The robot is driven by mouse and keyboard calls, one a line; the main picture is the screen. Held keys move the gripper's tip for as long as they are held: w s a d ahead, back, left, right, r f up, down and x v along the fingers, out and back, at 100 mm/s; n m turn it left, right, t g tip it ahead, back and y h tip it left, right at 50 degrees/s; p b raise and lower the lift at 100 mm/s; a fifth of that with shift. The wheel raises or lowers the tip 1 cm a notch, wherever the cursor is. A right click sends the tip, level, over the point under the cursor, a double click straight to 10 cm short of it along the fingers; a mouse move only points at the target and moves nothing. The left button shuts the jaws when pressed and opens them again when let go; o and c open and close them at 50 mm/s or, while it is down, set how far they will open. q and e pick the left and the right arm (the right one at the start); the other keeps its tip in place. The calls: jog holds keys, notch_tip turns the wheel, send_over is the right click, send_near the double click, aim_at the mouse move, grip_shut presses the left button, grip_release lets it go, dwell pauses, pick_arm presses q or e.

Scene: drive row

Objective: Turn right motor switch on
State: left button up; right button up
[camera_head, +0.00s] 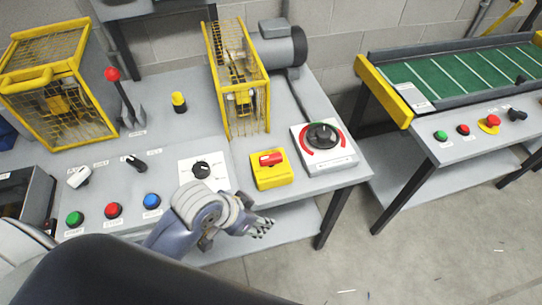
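Which control is the motor switch is not labelled legibly. My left gripper (266,228) is in front of the bench edge, below the yellow box and apart from it. Its fingers are small and their opening is unclear. My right gripper is not in view.
On the left of the bench are green (75,219), red (113,210) and blue (152,201) buttons, a white-plated dial (202,170) and a red-tipped lever (122,95). Yellow mesh cages (236,80) stand behind.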

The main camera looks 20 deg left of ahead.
aim_at(270, 157)
pick_arm(q)
jog(key=w+r+m, duration=0.2)
jog(key=w, duration=0.1)
jog(key=w+r+m+g, duration=0.1)
jog(key=w+r+m, duration=0.1)
jog(key=w+r, duration=0.1)
jog(key=w+r+m+h, duration=0.1)
jog(key=w+r, duration=0.2)
jog(key=w, duration=0.2)
jog(key=shift+w+a+m+g, duration=0.25)
jog(key=shift+m+g, duration=0.05)
jog(key=shift+m, duration=0.1)
jog(key=w+a+r, duration=0.3)
jog(key=a+r, duration=0.2)
jog(key=shift+g, duration=0.3)
jog(key=p+x, duration=0.1)
jog(key=x, duration=0.9)
jog(key=shift+w+f, duration=0.1)
jog(key=shift+f, duration=0.2)
jog(key=shift+c, duration=0.3)
grip_shut()
